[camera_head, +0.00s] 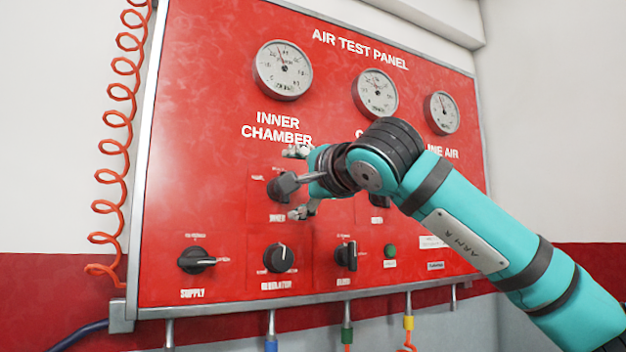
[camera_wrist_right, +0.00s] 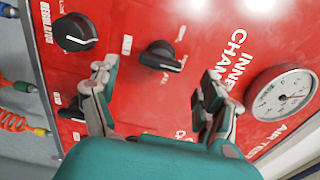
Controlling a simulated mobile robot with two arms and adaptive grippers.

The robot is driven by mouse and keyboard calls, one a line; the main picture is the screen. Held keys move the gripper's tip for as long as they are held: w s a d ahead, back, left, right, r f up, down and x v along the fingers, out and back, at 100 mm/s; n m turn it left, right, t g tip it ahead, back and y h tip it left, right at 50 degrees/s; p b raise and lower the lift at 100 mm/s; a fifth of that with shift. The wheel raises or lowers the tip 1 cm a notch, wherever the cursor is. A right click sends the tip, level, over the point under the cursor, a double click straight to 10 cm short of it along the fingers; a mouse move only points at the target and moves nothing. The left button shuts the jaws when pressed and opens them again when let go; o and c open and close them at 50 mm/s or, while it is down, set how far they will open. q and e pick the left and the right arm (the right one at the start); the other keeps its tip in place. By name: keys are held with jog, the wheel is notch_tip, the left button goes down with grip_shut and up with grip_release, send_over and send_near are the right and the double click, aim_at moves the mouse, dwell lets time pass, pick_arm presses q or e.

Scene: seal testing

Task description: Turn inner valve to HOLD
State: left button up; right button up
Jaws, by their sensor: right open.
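The inner valve is a dark knob (camera_head: 280,188) on the red panel below the INNER CHAMBER lettering. It also shows in the right wrist view (camera_wrist_right: 160,56), with a pale-edged handle and small labels around it that are too blurred to read surely. My right gripper (camera_head: 299,183) is in front of this knob, its fingers spread above and below it in the head view. In the wrist view the right gripper (camera_wrist_right: 158,78) is open and empty, with the knob showing between and beyond the fingertips. I see no contact. My left gripper is not in view.
The SUPPLY knob (camera_head: 196,260), REGULATOR knob (camera_head: 279,257) and another dark knob (camera_head: 346,255) sit in a row below, beside a green button (camera_head: 390,250). Gauges (camera_head: 283,70) line the top. An orange coiled hose (camera_head: 113,150) hangs left. My right arm hides part of the panel.

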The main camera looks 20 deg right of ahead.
jog(key=s+d, duration=0.1)
jog(key=s, duration=0.6)
jog(key=shift+d, duration=0.15)
jog(key=shift+c, duration=0.4)
